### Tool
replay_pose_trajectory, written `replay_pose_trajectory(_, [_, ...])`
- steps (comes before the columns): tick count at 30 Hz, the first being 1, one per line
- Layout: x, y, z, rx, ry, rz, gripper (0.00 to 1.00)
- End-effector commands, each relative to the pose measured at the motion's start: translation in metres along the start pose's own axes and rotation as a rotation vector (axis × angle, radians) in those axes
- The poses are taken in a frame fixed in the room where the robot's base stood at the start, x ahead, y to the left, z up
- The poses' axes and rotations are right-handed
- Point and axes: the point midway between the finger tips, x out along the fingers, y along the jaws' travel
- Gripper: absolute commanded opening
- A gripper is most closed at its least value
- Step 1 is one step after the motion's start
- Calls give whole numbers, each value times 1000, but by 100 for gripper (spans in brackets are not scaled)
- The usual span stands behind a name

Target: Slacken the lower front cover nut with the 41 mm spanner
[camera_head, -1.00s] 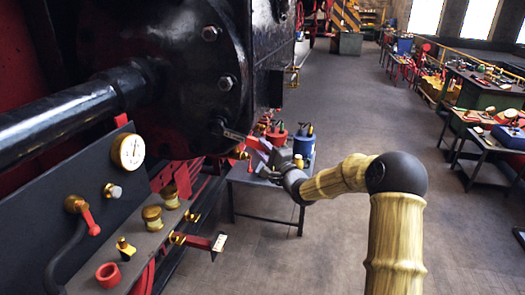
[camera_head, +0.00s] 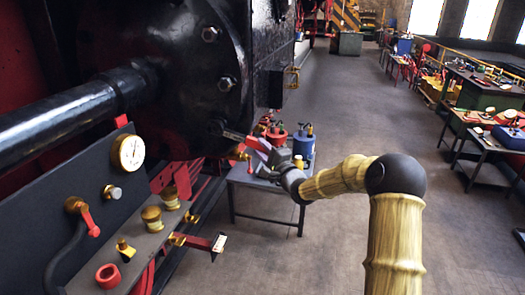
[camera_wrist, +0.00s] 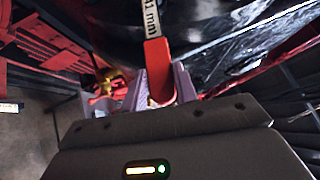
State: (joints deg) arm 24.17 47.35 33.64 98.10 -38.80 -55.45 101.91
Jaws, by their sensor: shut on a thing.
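My gripper (camera_wrist: 160,88) is shut on the red handle (camera_wrist: 158,60) of a spanner whose pale label reads "1 mm" at its visible end. In the head view my gripper (camera_head: 270,158) is beside the lower right of the black cylinder cover (camera_head: 185,75). The spanner's grey head (camera_head: 233,135) reaches left to the lower front cover nut (camera_head: 217,127). The head overlaps the nut in this view; I cannot tell whether it is fully seated. The spanner's head is out of the wrist view.
Two more cover nuts sit higher, one at the top (camera_head: 209,34) and one midway (camera_head: 227,84). A small table (camera_head: 262,186) with red and blue cans stands behind my gripper. A gauge panel (camera_head: 85,190) is at front left.

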Motion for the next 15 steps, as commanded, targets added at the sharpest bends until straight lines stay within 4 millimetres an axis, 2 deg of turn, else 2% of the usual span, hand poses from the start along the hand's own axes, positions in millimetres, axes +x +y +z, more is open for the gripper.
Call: replay_pose_trajectory(15, [4,-2,-4,-1,-1,-5,0])
